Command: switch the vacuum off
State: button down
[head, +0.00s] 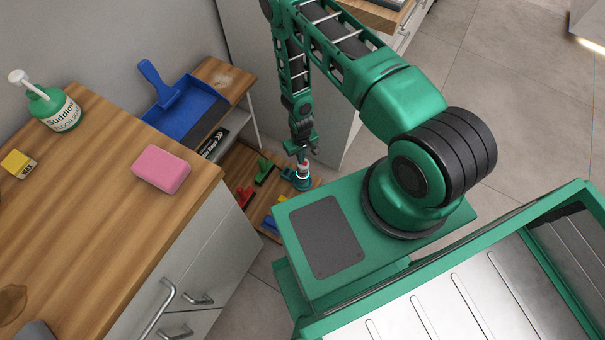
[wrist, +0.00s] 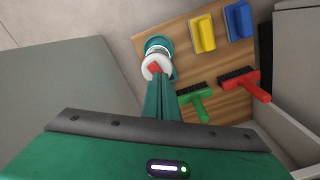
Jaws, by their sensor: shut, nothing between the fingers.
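The vacuum (head: 302,184) looks like a small round teal body with a pale ring on top, standing at the right edge of a low wooden shelf. In the wrist view the vacuum (wrist: 158,44) shows a white collar and a red part (wrist: 154,68) on its top. My gripper (head: 302,158) points down right above it, and in the wrist view its fingers (wrist: 161,80) are together at the red part, with nothing between them. I cannot tell whether the fingertips touch the red part. The fingers hide part of the vacuum's near side.
On the low shelf (wrist: 222,70) lie a green brush (wrist: 197,104), a red brush (wrist: 258,90), a yellow block (wrist: 202,34) and a blue block (wrist: 238,20). A wooden counter (head: 70,200) with a pink sponge (head: 161,169) stands left. A blue dustpan (head: 190,108) lies behind it.

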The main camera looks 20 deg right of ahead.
jog(key=shift+f, duration=0.15)
notch_tip(320, 180, up, 7)
dwell(1.1)
dwell(0.4)
